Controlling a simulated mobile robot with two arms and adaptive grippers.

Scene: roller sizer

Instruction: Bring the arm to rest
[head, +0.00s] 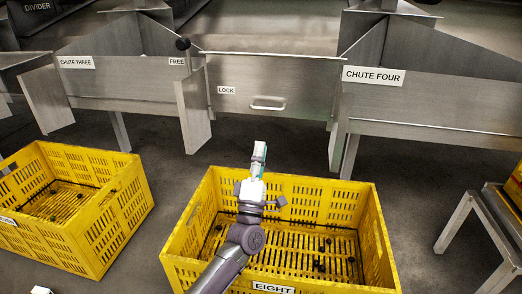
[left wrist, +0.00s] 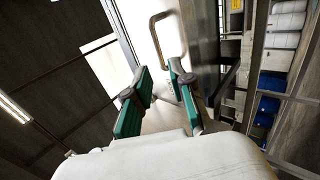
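My left arm reaches up over the yellow crate labelled EIGHT (head: 272,287) in the head view. Its gripper (head: 260,148) points toward the steel panel marked LOCK (head: 285,80), whose handle (head: 267,107) is just above the fingertips in the picture. In the left wrist view the two green-padded fingers (left wrist: 159,72) stand apart with nothing held between them. The handle (left wrist: 155,36) shows beyond the fingers, and they appear clear of it. My right gripper is not in view.
Chute three (head: 110,72) stands at left and chute four (head: 430,95) at right. A second yellow crate (head: 125,215) is at lower left. Both crates hold a few small dark pieces. A metal stand (head: 462,215) is at right. Bare floor lies between the crates and chutes.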

